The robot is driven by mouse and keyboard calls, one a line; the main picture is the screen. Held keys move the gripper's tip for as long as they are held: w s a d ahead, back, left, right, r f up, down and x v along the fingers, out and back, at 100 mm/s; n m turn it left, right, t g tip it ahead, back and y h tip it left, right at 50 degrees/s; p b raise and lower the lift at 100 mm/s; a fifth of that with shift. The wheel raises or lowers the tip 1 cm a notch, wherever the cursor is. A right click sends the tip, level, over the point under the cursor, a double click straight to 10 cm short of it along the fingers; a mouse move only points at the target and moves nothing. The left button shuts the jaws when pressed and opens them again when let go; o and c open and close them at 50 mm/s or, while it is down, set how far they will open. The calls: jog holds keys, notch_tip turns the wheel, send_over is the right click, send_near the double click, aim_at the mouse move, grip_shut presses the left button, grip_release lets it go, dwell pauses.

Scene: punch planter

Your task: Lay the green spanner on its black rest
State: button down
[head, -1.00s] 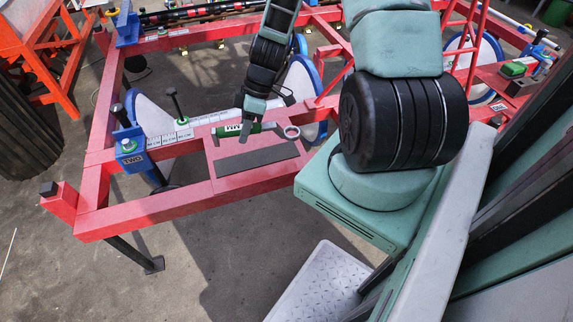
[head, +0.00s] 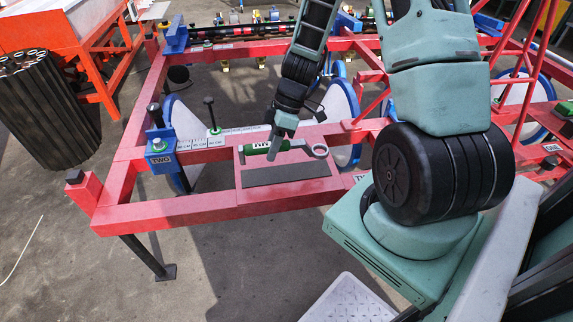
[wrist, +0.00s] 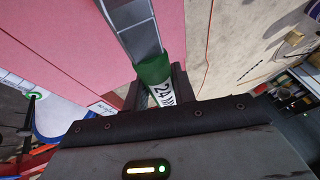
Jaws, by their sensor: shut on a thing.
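The green spanner (head: 259,148) has a green handle with white lettering and a grey ring end (head: 320,150) pointing right. My gripper (head: 277,150) is shut on its handle from above. In the wrist view the green handle (wrist: 153,72) sits between my fingers (wrist: 156,92), with the grey shaft running up out of the picture. The black rest (head: 286,174) is a flat dark strip on the red frame's plate. In the head view the spanner shows just behind the rest, roughly parallel to it. I cannot tell how high it is above the plate.
The red frame (head: 190,208) carries a blue clamp block (head: 160,155) at left and a white scale strip (head: 205,142). A blue-rimmed white wheel (head: 338,112) stands close behind the spanner. The rest's top is clear.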

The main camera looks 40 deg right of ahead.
jog(key=shift+f+b, duration=0.5)
jog(key=shift+f, duration=2.4)
jog(key=shift+f, duration=0.15)
jog(key=c, duration=1.1)
grip_release()
jog(key=shift+c, duration=0.2)
